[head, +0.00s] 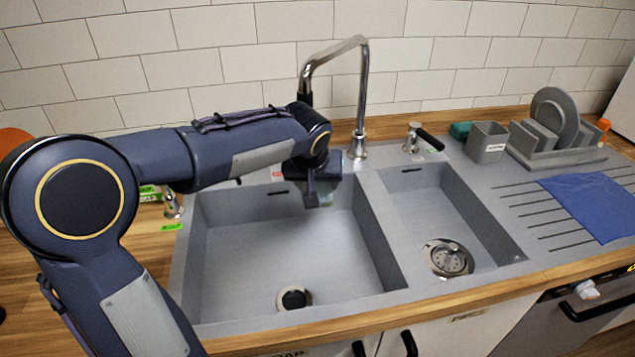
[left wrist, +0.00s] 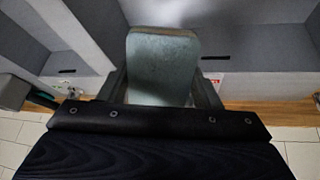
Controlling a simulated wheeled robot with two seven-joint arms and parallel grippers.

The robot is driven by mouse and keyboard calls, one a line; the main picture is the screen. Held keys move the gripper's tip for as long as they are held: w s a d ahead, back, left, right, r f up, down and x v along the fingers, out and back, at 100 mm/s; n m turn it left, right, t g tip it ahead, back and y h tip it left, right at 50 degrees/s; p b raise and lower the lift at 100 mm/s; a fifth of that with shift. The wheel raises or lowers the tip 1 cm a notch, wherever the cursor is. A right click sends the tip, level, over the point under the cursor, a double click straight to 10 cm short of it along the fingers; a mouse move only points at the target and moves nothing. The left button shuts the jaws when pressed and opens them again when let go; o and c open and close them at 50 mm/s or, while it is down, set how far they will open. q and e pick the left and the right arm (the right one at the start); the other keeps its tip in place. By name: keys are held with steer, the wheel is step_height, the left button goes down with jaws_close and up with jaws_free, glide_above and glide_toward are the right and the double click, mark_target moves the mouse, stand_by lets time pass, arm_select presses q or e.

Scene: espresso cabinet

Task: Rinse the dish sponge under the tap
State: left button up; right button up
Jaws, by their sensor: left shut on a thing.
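The dish sponge (left wrist: 161,66), a pale grey-green flat block, stands between the fingers of my left gripper (left wrist: 162,90) in the left wrist view. My left gripper (head: 319,194) is shut on it over the back of the large left basin (head: 255,245) in the head view. There the sponge is mostly hidden, with a small part showing beside the fingers. The chrome tap (head: 363,105) arches up behind the basins, its dark spout end above my left wrist. No water stream is visible. The tap lever (head: 430,140) has a black handle. My right gripper is not in view.
A smaller right basin (head: 435,205) lies beside the large one, with a divider between them. A grey cup (head: 487,142), a teal item (head: 460,130), a dish rack with plates (head: 560,150) and a blue cloth (head: 592,205) occupy the right side.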

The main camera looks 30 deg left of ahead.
mark_target(329, 194)
arm_select(q)
steer(key=shift+s+d+b, duration=0.3)
steer(key=shift+s+d, duration=0.1)
steer(key=shift+d, duration=0.45)
steer(key=shift+s+d+b, duration=0.3)
steer(key=shift+s+d, duration=0.1)
steer(key=shift+d, duration=0.45)
steer(key=d, duration=0.1)
steer(key=s+d, duration=0.1)
steer(key=s+d+b, duration=0.1)
steer(key=shift+d, duration=0.4)
steer(key=shift+r, duration=0.1)
steer(key=s+d+r+p, duration=0.2)
steer(key=d+r, duration=0.1)
steer(key=d, duration=0.1)
steer(key=shift+d+r, duration=0.25)
steer(key=shift+r, duration=0.15)
